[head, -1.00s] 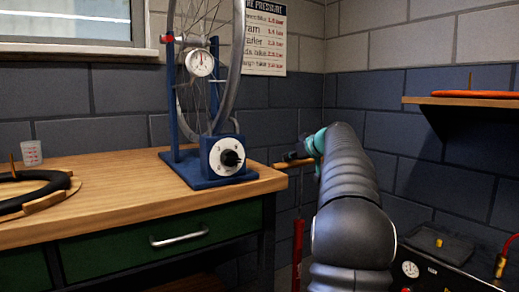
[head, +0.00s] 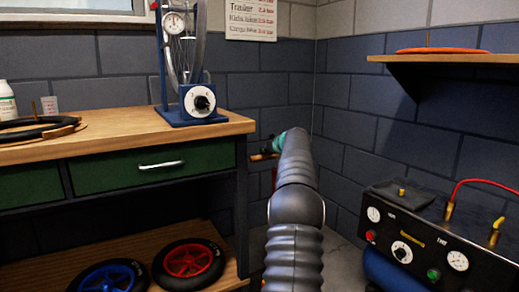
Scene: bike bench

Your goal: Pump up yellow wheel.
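No yellow wheel shows in the head view. On the lower shelf lie a wheel with a blue hub (head: 108,277) and a wheel with a red hub (head: 188,262). A wooden bar (head: 263,156), which looks like a pump handle, shows just left of my arm's end. A thin red upright part (head: 274,180) is below it, mostly hidden by my arm. My gripper (head: 276,143) is at the far end of the arm beside the bar; its fingers are hidden. A black compressor panel (head: 440,243) with gauges, knobs and a red hose (head: 487,182) stands at the right.
The workbench (head: 140,134) bears a blue truing stand (head: 190,116), a black tire (head: 35,130), a cup and a bottle. A pressure chart (head: 250,18) hangs on the wall. A wall shelf (head: 440,60) at upper right holds an orange ring. Floor shows between bench and compressor.

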